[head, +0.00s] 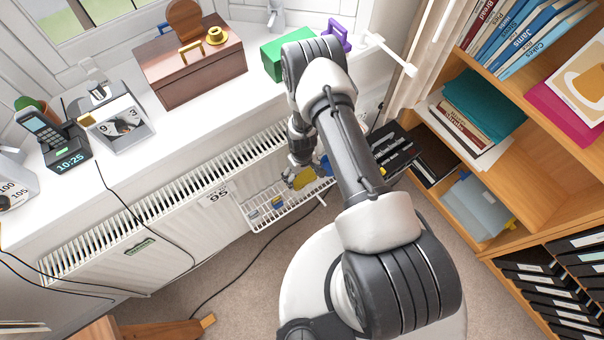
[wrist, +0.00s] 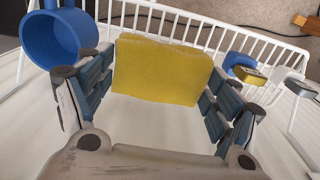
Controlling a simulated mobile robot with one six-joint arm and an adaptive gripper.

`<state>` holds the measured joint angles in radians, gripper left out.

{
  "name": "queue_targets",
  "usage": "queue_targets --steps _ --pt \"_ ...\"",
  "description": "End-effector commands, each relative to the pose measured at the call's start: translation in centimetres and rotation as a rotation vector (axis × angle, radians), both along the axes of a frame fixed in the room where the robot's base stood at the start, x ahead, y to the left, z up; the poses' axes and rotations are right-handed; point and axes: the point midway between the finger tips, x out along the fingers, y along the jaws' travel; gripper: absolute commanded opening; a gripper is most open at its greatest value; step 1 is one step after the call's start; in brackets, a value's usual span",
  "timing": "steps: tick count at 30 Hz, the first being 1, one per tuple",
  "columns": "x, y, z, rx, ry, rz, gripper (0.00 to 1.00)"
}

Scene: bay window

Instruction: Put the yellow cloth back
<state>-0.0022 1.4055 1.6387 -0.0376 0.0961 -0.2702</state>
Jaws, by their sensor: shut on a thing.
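The yellow cloth (wrist: 160,70) is a folded, slab-like piece held between the two fingers of my gripper (wrist: 157,88) in the wrist view. In the head view the cloth (head: 304,179) shows just below my gripper (head: 299,162), partly hidden by my arm. My gripper is shut on it. The cloth is over a white wire rack (head: 287,211) in front of the radiator; the rack's wires (wrist: 205,25) show behind the cloth in the wrist view. I cannot tell whether the cloth touches the rack.
A blue cup (wrist: 55,38) is close left of my fingers in the wrist view. Small blue, yellow and grey items (wrist: 248,74) are at the rack's right there. The radiator (head: 180,205) is behind the rack. A bookcase (head: 540,185) stands right; a cable crosses the floor.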

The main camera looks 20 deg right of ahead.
Motion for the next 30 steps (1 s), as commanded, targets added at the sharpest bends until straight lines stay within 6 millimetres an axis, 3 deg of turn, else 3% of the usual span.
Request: queue_targets --steps 18,30 --pt "0.0 0.0 -4.5 0.0 0.0 0.0 0.64" --pt "0.0 0.0 -5.0 0.0 0.0 0.0 0.64"
